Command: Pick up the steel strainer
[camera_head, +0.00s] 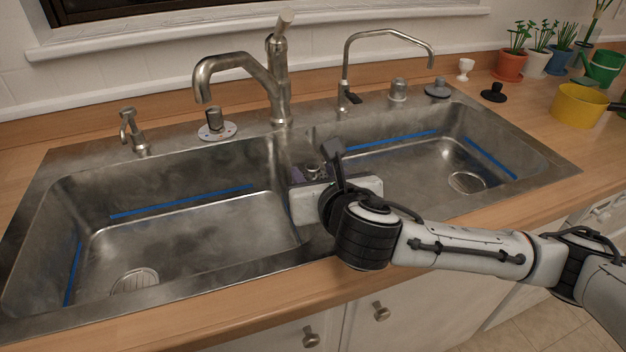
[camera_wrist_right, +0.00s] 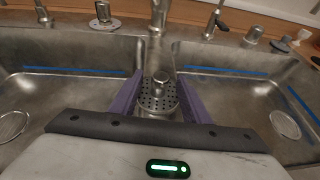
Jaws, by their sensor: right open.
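The steel strainer (camera_wrist_right: 157,98), a perforated metal basket with a knob on top, sits at the divider between the two sink basins. In the head view the strainer (camera_head: 314,171) is small and partly hidden by my right gripper. My right gripper (camera_wrist_right: 159,85) is open, with one purple finger on each side of the strainer. Whether the fingers touch it I cannot tell. In the head view my right gripper (camera_head: 309,176) is over the divider, its arm coming in from the right. My left gripper is not in view.
The faucet (camera_head: 280,95) stands behind the divider, and a thin tap (camera_head: 348,75) stands to its right. The left basin (camera_head: 200,230) and right basin (camera_head: 420,165) are empty, with drains in their floors. A yellow pot (camera_head: 578,104) and potted plants (camera_head: 509,65) stand on the right counter.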

